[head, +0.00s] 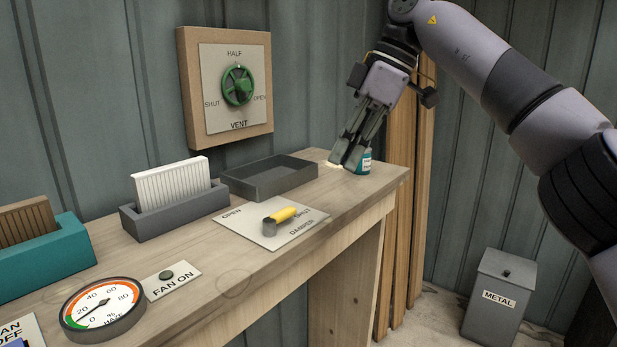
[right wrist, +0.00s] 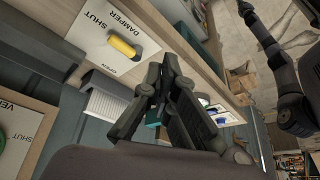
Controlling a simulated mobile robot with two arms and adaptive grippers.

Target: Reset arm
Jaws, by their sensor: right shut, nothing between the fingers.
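My right gripper (head: 347,167) is at the right end of the wooden bench, pointing down, with its fingers shut and nothing held. It also shows in the right wrist view (right wrist: 160,75). A small teal and white container (head: 365,162) stands on the bench close beside the fingertips, partly hidden behind them. I cannot tell whether they touch it. My right arm reaches in from the right of the head view. My left gripper is not seen in the head view. A dark arm at the right of the right wrist view shows no clear gripper.
The bench (head: 255,262) holds a shallow grey tray (head: 270,178), a damper plate with a yellow handle (head: 283,215), a white filter (head: 172,184) and a round gauge (head: 103,308). A vent dial (head: 238,86) is on the wall. A metal bin (head: 496,300) stands on the floor.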

